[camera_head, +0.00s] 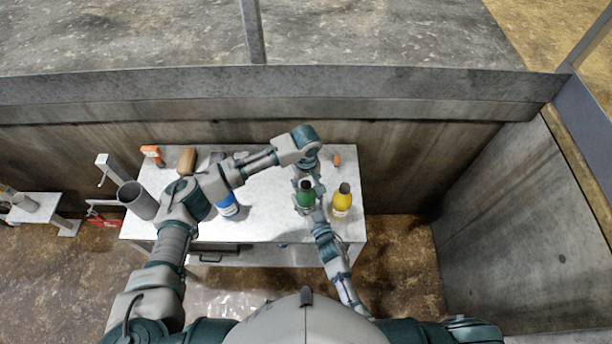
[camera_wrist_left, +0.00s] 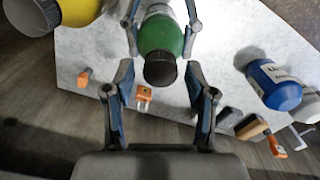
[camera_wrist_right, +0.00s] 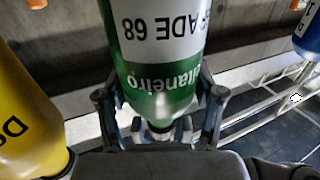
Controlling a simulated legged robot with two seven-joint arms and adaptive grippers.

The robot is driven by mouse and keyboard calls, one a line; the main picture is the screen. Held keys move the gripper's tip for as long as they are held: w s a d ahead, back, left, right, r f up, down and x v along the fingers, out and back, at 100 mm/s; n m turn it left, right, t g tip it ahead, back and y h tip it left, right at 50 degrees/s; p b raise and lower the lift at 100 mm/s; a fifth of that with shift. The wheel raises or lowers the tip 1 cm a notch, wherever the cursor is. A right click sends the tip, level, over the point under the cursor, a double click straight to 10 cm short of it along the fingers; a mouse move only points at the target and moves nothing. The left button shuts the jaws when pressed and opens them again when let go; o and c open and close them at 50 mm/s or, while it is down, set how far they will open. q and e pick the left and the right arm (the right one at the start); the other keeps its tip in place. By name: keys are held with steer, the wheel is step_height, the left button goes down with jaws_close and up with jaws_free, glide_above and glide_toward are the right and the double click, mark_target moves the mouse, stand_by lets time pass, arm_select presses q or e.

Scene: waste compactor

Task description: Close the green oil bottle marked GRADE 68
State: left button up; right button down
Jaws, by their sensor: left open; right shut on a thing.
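The green bottle (camera_head: 305,198) stands at the right part of the table beside a yellow bottle. Its white label reads "GRADE 68" upside down in the right wrist view (camera_wrist_right: 165,35). A black cap (camera_wrist_left: 160,70) sits at the bottle's top; how tight it is I cannot tell. My right gripper (camera_wrist_right: 160,98) is shut on the bottle, a finger on each side. My left gripper (camera_wrist_left: 160,74) is open, with its fingertips on either side of the cap and gaps showing. In the head view the left gripper (camera_head: 303,172) is just beyond the bottle, partly hidden by its own arm.
The yellow bottle (camera_head: 342,201) stands close to the right of the green one. A concrete wall (camera_head: 420,160) stands behind.

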arm_select(q)
steer(key=shift+f, duration=0.15)
steer(key=shift+c, duration=0.3)
jaws_close()
steer(key=m, duration=1)
steer(key=shift+m, duration=0.4)
steer(key=m, duration=1)
steer(key=shift+m, duration=0.3)
steer(key=shift+o, duration=1)
jaws_free()
